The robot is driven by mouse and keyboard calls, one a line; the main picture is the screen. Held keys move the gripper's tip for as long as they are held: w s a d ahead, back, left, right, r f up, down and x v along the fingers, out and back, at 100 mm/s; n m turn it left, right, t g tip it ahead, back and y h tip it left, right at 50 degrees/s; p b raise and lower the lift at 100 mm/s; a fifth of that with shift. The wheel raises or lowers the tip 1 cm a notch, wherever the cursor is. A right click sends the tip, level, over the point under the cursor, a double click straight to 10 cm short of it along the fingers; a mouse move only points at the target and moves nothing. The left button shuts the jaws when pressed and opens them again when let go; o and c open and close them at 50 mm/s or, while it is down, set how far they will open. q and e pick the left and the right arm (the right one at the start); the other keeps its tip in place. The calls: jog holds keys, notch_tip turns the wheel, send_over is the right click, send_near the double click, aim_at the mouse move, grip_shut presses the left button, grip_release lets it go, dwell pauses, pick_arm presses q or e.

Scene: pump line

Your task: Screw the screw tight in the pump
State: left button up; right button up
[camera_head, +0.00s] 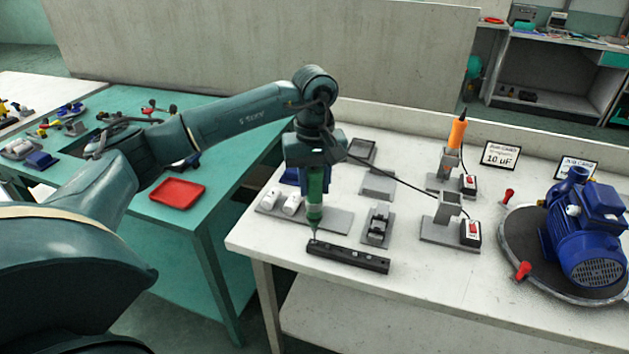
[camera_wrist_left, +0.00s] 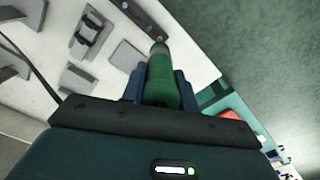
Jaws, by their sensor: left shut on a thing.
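My left gripper (camera_head: 314,172) is shut on a green electric screwdriver (camera_head: 314,200), which points down. The screwdriver also shows between the two fingers in the left wrist view (camera_wrist_left: 162,82). Its tip is at or just above the left end of a black bar (camera_head: 352,258) near the table's front edge; I cannot tell if it touches. The bar has small spots along its top, too small to tell as screws or holes. The blue pump (camera_head: 585,230) sits on a round dark plate (camera_head: 518,258) at the right, apart from the gripper. My right gripper is not in view.
An orange screwdriver (camera_head: 457,132) stands in a holder behind. An empty holder (camera_head: 449,208) with a red switch box (camera_head: 470,232) is nearer; a black cable runs to my gripper. Grey fixtures (camera_head: 378,226) lie close to the bar. A red tray (camera_head: 178,193) lies on the green table.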

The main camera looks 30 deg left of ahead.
aim_at(315, 168)
pick_arm(q)
jog(key=shift+r, duration=0.15)
jog(key=shift+r+p, duration=1.6)
jog(key=shift+r, duration=0.85)
jog(key=shift+f, duration=0.1)
